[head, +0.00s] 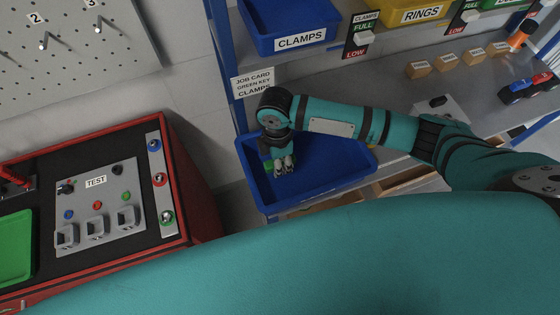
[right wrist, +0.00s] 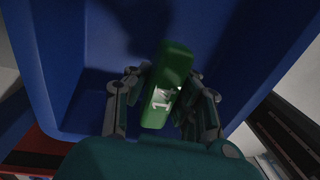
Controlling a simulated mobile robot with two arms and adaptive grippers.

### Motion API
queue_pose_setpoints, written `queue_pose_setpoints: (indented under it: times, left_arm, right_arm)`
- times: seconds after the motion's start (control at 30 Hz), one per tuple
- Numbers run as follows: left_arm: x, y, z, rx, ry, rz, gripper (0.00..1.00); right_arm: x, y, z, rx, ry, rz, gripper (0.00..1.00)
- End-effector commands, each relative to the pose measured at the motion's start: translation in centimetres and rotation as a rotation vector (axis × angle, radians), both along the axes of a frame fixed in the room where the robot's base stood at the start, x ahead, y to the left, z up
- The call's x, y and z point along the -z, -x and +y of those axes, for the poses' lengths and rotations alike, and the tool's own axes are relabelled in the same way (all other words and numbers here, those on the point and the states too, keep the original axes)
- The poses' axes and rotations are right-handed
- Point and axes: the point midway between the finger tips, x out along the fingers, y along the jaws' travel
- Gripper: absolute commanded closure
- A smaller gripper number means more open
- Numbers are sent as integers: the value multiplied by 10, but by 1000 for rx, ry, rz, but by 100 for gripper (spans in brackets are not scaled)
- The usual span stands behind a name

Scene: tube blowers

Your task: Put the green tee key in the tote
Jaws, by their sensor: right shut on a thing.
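The blue tote (head: 330,160) stands on the shelf in the middle of the head view, and its blue walls fill much of the right wrist view (right wrist: 60,60). My right gripper (head: 284,168) points down inside the tote near its left end. In the right wrist view my right gripper (right wrist: 165,100) is shut on the green tee key (right wrist: 170,75), a green bar marked "14". Only this part of the key shows clearly; a bit of green also shows at the gripper in the head view. My left gripper is not in view.
A red cabinet with a test panel (head: 97,200) and a green tray (head: 15,245) stands at left. A job card (head: 253,82) hangs above the tote. A blue clamps bin (head: 300,40) and a yellow rings bin (head: 415,15) sit higher. Wooden blocks (head: 418,69) stand at right.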

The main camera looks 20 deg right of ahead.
Motion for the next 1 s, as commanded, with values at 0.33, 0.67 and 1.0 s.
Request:
queue_pose_setpoints:
  times: [0.33,0.67,1.0]
  left_arm:
    - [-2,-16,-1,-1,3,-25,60]
    - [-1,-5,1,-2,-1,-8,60]
    - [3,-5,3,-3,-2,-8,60]
  right_arm:
    - [5,0,0,0,0,-1,100]
    - [6,0,0,0,0,-1,57]
    - [-11,-3,0,-1,-1,-4,57]
